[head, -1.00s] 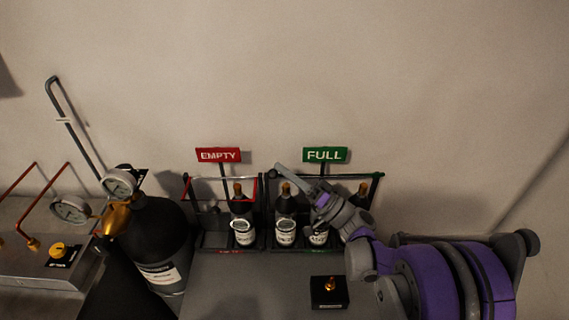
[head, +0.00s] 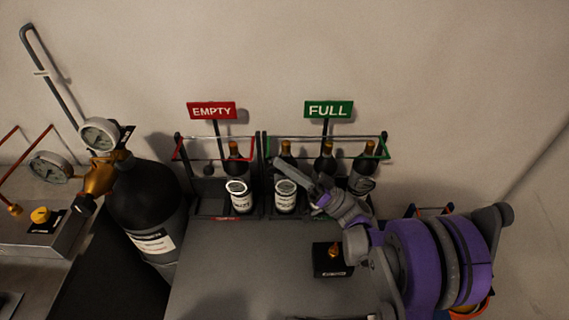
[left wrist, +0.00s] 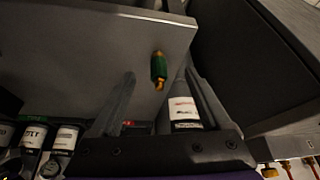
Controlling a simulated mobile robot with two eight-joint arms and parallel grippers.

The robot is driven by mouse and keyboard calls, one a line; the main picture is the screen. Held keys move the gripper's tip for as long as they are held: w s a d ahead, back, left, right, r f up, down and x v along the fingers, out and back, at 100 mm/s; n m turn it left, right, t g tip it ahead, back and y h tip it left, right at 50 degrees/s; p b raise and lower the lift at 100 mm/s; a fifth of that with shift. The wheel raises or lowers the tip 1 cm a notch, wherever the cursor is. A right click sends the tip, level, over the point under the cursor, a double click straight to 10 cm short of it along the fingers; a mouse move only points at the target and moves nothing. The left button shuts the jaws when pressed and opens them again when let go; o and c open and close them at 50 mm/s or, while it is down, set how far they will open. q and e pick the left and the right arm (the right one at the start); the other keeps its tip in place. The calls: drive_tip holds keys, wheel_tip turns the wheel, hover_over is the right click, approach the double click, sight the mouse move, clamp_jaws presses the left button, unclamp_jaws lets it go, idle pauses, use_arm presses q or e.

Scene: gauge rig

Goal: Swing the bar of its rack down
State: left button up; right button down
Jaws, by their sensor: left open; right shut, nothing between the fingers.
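The rack under the green FULL sign (head: 328,110) has a green-ended bar (head: 386,149) and three dark bottles, one (head: 285,190) at its left. The rack under the red EMPTY sign (head: 211,110) has a red-ended bar (head: 178,149) and one bottle (head: 238,190). Both bars run across near the bottle tops; I cannot tell how far each is swung. My right gripper (head: 280,162) is shut and empty, its tip close to the left end of the green bar. My left gripper (left wrist: 158,75) is open in the left wrist view.
A black gas cylinder (head: 150,205) with gauges stands left of the racks. A small black block with a brass fitting (head: 333,258) sits on the grey bench (head: 250,270) in front. A labelled dark cylinder (left wrist: 184,108) shows beyond my left fingers.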

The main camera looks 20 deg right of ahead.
use_arm(q)
drive_tip(key=shift+f, duration=0.3)
idle(0.5)
